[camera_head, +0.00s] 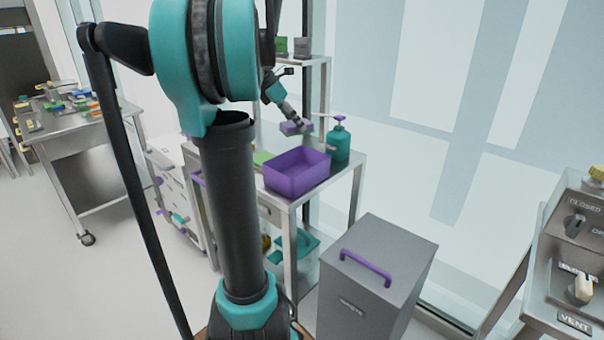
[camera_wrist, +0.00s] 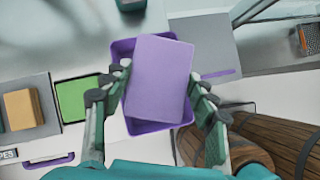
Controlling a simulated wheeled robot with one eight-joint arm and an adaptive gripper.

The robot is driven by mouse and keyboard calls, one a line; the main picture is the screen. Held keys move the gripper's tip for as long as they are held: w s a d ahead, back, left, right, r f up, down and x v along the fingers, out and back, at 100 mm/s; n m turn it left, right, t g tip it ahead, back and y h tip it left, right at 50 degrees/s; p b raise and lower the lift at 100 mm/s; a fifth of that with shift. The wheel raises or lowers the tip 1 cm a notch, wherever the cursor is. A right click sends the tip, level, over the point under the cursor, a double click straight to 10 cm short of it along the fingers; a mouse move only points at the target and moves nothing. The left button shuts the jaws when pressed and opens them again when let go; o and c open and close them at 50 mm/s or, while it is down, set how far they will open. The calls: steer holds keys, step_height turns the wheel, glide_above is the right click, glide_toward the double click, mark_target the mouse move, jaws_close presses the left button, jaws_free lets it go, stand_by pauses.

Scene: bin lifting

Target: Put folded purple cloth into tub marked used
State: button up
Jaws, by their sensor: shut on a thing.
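My gripper (camera_head: 296,121) is shut on the folded purple cloth (camera_head: 291,127), a flat light-purple block. In the wrist view the cloth (camera_wrist: 159,79) sits between the two fingers of my gripper (camera_wrist: 158,100). The darker purple tub (camera_head: 298,175) stands on a metal table, open at the top. In the head view the cloth is above the tub's back edge. In the wrist view the cloth covers most of the tub (camera_wrist: 121,50), whose rim shows around it. I cannot see a readable label on the tub.
A teal pump bottle (camera_head: 338,143) stands right behind the tub on the metal table (camera_head: 345,168). A green flat item (camera_wrist: 84,97) lies left of the tub. A grey waste bin (camera_head: 375,275) with a purple handle stands in front. A shelf rises behind.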

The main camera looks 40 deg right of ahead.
step_height(320, 180, down, 18)
stand_by(0.5)
steer(key=shift+f, duration=0.1)
steer(key=o, duration=0.8)
steer(key=v, duration=1.2)
steer(key=s+a+f+m+t+y, duration=0.2)
steer(key=a+f, duration=0.4)
steer(key=a, duration=0.6)
steer(key=s+a+f+m+t+y, duration=0.2)
steer(key=s+a+f+m, duration=0.3)
steer(key=a, duration=0.8)
steer(key=s+a+f+m+t+y, duration=0.2)
steer(key=s+a+f+m, duration=0.2)
steer(key=a+f+m, duration=0.3)
steer(key=shift+a+f, duration=0.3)
steer(key=shift+a, duration=0.65)
steer(key=shift+a+f, duration=0.3)
steer(key=shift+a, duration=0.65)
steer(key=shift+a+f, duration=0.3)
steer(key=shift+a, duration=0.7)
